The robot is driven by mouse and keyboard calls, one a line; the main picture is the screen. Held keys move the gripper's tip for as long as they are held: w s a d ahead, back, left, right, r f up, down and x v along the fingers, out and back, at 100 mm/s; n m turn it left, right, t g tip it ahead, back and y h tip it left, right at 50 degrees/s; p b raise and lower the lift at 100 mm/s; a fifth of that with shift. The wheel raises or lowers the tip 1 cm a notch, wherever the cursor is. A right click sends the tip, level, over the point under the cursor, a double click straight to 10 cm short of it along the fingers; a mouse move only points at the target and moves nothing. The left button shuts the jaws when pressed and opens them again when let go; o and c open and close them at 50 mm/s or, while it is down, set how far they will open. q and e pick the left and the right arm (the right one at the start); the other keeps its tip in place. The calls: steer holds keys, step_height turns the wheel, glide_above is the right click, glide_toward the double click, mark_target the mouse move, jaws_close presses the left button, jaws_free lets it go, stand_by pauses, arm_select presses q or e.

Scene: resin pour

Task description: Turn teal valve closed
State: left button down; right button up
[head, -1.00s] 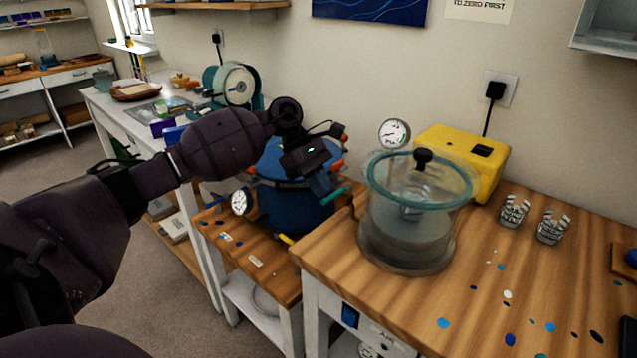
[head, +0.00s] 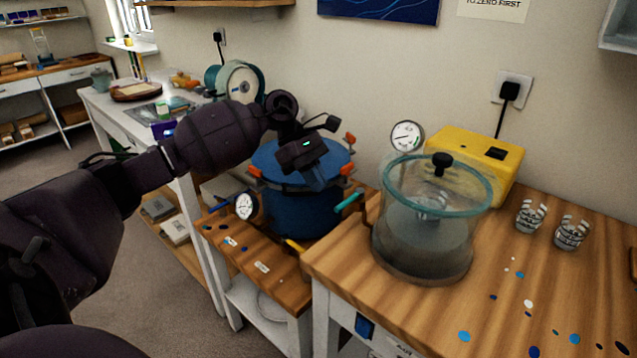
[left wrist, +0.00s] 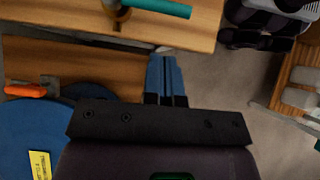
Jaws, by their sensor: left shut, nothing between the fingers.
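The teal valve handle (head: 349,202) is a short bar on a pipe fitting at the left side of the glass vacuum chamber (head: 425,240). It points left, out over the bench edge. In the left wrist view the teal handle (left wrist: 160,7) shows at the top, beside a brass-coloured fitting (left wrist: 118,14). My left gripper (head: 319,186) hangs in front of the blue pressure pot, left of the handle and apart from it. Its fingers are shut and empty, and in the left wrist view the fingertips (left wrist: 164,58) lie below the handle. My right gripper is not in view.
The blue pot (head: 300,212) with orange clamps stands on a lower wooden bench left of the chamber. A yellow pump (head: 470,150) and two cups (head: 530,216) stand on the right bench.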

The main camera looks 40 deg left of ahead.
arm_select(q)
steer(key=v, duration=0.9)
steer(key=shift+r, duration=0.35)
steer(key=shift+w+a, duration=0.15)
